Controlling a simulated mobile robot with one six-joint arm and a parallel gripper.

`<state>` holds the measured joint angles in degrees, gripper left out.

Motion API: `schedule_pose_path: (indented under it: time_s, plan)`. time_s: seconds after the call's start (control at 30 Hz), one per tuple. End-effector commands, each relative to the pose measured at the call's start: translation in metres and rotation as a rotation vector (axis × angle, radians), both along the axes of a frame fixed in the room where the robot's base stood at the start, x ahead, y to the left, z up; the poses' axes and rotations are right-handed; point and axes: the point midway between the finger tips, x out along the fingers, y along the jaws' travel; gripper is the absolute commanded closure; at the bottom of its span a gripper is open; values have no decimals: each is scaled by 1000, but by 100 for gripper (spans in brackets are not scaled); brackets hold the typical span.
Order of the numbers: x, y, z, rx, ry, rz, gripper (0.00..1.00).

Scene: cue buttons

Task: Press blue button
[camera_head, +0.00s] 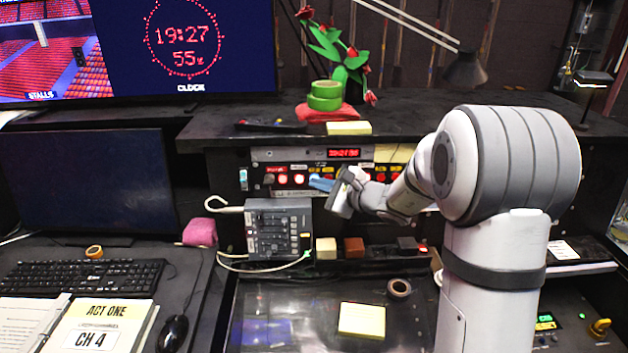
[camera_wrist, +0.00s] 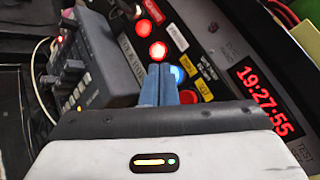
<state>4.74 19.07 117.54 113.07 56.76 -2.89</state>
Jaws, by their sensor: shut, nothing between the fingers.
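The blue button (camera_wrist: 178,74) glows on the cue panel in the wrist view, close beside the right edge of my fingers and partly covered by them. My gripper (camera_wrist: 161,68) has blue fingers, shut together and empty, pointing at the button row. It also shows in the head view (camera_head: 314,181), with its tips at the panel front. I cannot tell whether the tips touch the panel.
A lit red button (camera_wrist: 158,51) lies just beyond the fingertips, and another red button (camera_wrist: 142,28) farther up. A red clock display (camera_wrist: 264,97) is to the right. A grey mixer box (camera_head: 278,228) stands below left of my gripper. Small blocks (camera_head: 354,247) sit on the ledge below.

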Motion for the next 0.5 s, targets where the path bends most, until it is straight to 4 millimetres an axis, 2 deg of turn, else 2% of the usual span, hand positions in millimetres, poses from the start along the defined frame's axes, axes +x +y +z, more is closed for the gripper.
schedule_pose_path:
  time_s: [0.5]
  plan:
    - [6, 0, -2, 0, 1, -1, 100]
